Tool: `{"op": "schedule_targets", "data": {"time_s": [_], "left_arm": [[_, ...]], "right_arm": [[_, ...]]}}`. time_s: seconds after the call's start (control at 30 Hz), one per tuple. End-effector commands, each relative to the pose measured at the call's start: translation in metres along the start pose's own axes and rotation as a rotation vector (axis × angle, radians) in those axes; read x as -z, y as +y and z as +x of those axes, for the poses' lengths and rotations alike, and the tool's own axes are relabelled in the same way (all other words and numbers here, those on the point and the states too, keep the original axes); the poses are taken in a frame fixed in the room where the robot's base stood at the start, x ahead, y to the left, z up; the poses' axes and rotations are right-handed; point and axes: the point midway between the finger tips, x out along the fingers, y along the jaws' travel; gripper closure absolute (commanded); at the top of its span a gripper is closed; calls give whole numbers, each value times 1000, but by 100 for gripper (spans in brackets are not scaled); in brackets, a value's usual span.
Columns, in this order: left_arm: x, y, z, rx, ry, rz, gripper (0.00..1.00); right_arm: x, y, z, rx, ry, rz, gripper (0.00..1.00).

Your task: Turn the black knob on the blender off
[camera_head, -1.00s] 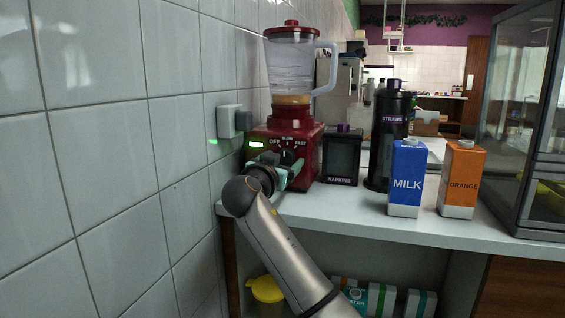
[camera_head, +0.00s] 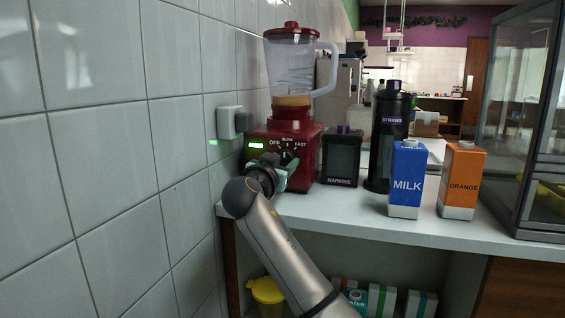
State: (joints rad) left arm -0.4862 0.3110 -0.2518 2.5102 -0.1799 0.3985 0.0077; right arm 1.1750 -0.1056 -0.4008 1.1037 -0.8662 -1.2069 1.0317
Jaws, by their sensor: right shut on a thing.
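The red blender (camera_head: 308,170) stands at the left end of the counter near the tiled wall. Its clear jug (camera_head: 291,70) has a red lid and a little tan content at the bottom. The front panel shows a lit green display and the labels OFF, SLOW and FAST. The black knob (camera_head: 288,158) sits below the labels, partly hidden by my right gripper (camera_head: 286,166). My right gripper is shut on the knob at the blender's front. The knob's exact setting is hard to make out. My left gripper is not in view.
A napkin holder (camera_head: 341,158), a black straw dispenser (camera_head: 388,140), a blue milk carton (camera_head: 407,180) and an orange carton (camera_head: 461,180) stand right of the blender. A wall plug (camera_head: 229,122) is at the left. The counter front (camera_head: 350,215) is clear.

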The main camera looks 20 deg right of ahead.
Motion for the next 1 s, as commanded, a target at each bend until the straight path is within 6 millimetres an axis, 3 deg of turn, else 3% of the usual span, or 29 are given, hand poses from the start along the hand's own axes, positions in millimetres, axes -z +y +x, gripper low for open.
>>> {"op": "schedule_targets", "data": {"time_s": [0.37,1.0], "left_arm": [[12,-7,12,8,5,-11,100],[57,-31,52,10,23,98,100]], "right_arm": [[2,0,0,-1,-2,-97,100],[2,0,0,-1,-2,-584,100]]}}
